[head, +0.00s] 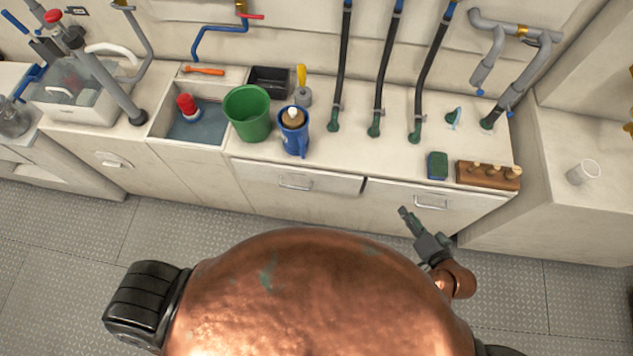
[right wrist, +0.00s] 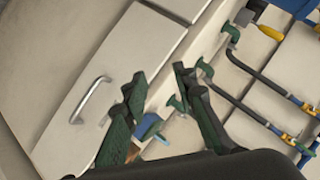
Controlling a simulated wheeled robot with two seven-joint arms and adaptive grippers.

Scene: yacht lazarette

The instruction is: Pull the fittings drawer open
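Two pale drawers sit side by side in the counter front, a left drawer (head: 270,177) and a right drawer (head: 395,196). Each has a metal bar handle, the left handle (head: 296,184) and the right handle (head: 430,203). No label shows which is the fittings drawer. Both drawers look shut. My right gripper (head: 408,217) is in front of the right drawer, near its handle. In the right wrist view my right gripper (right wrist: 159,76) is open and empty, with the right handle (right wrist: 90,99) left of its fingers and apart from them. My left gripper is out of view.
The counter holds a green bucket (head: 247,113), a blue jug (head: 294,132), a green sponge (head: 437,166) and a wooden rack (head: 488,175). Black hoses (head: 382,70) rise behind. Bare floor (head: 200,220) lies in front.

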